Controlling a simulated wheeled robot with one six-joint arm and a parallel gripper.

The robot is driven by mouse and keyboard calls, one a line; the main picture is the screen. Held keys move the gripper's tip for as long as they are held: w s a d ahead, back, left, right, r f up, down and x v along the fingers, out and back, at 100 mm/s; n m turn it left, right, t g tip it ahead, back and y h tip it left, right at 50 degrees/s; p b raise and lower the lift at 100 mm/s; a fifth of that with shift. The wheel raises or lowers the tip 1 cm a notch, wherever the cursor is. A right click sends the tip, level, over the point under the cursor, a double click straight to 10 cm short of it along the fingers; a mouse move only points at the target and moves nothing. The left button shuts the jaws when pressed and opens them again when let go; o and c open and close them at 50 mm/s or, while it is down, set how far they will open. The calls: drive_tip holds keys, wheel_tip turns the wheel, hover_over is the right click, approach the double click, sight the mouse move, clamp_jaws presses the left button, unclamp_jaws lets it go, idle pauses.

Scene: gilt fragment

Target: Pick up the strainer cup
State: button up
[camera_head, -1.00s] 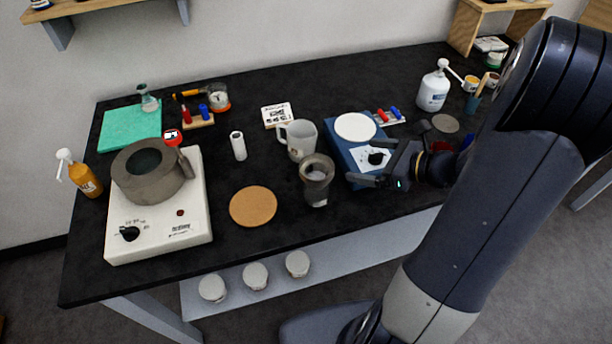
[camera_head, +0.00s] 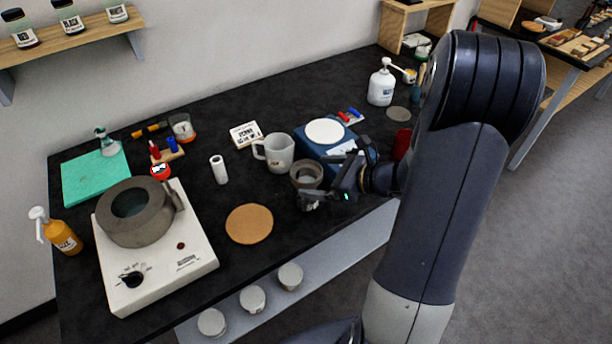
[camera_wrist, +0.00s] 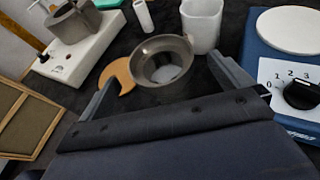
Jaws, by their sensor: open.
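The strainer cup (camera_head: 306,176) is a dark grey cup with a wide rim, upright near the front edge of the black table, in front of the white mug (camera_head: 277,152). My gripper (camera_head: 326,195) is at its right front side, with the jaws open. In the wrist view the cup (camera_wrist: 163,62) is ahead, and its funnel-like inside with a pale bottom shows. The fingers of my gripper (camera_wrist: 163,80) are spread to its left and right, with nothing held. My gripper hides the cup's lower part in the head view.
A blue device with a white round plate (camera_head: 325,131) stands just behind and right of the cup. A cork disc (camera_head: 249,223) lies to the left. A white hot plate (camera_head: 190,251) bears a grey pot (camera_head: 136,232). The table's front edge is close.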

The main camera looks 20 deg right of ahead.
sight(298, 176)
drive_tip(key=shift+f+p+x, duration=0.15)
drive_tip(key=shift+p+x, duration=0.15)
drive_tip(key=shift+x, duration=1.05)
drive_tip(key=shift+f+p+x, duration=0.15)
drive_tip(key=shift+p+x, duration=0.1)
drive_tip(key=shift+x, duration=1.05)
drive_tip(key=shift+d+f, duration=0.1)
drive_tip(key=shift+d, duration=0.1)
drive_tip(key=shift+c, duration=0.6)
drive_tip(key=c, duration=0.9)
